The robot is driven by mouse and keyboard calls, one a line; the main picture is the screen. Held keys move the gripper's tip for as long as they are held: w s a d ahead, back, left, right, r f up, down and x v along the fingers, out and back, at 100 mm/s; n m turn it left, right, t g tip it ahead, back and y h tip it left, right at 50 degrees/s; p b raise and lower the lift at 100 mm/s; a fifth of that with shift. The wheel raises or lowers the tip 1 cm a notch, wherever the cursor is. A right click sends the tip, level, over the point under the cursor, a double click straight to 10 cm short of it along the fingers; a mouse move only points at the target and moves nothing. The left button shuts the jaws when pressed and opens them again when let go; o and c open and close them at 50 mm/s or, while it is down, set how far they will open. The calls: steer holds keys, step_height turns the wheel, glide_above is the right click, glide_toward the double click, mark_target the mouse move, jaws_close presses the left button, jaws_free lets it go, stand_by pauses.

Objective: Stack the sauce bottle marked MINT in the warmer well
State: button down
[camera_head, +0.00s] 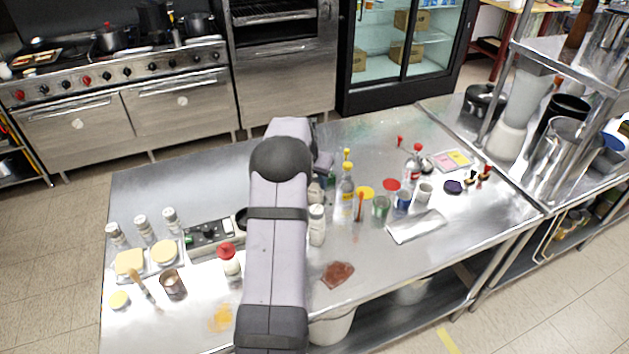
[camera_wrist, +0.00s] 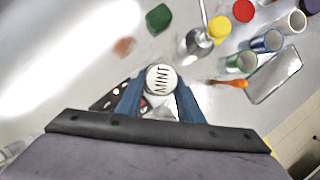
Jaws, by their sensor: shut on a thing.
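In the wrist view my gripper (camera_wrist: 158,92) has its two blue fingers shut around a sauce bottle with a round white lid marked MINT (camera_wrist: 161,77). The lid faces the camera; the bottle's body is mostly hidden beneath it. In the head view my arm hides the fingertips, and I cannot tell for certain which bottle there is the held one. A low steel unit with a dark control panel (camera_head: 205,236), apparently the warmer, sits left of my arm. My arm covers its right part, so its well is mostly hidden.
A red-capped bottle (camera_head: 229,262) stands in front of the unit. The counter's back left is clear.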

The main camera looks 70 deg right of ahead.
steer(key=shift+f, duration=0.45)
steer(key=shift+f, duration=0.35)
steer(key=c, duration=1.2)
jaws_free()
steer(key=shift+v, duration=0.85)
steer(key=b+v, duration=0.3)
steer(key=v, duration=0.8)
steer(key=shift+d, duration=0.1)
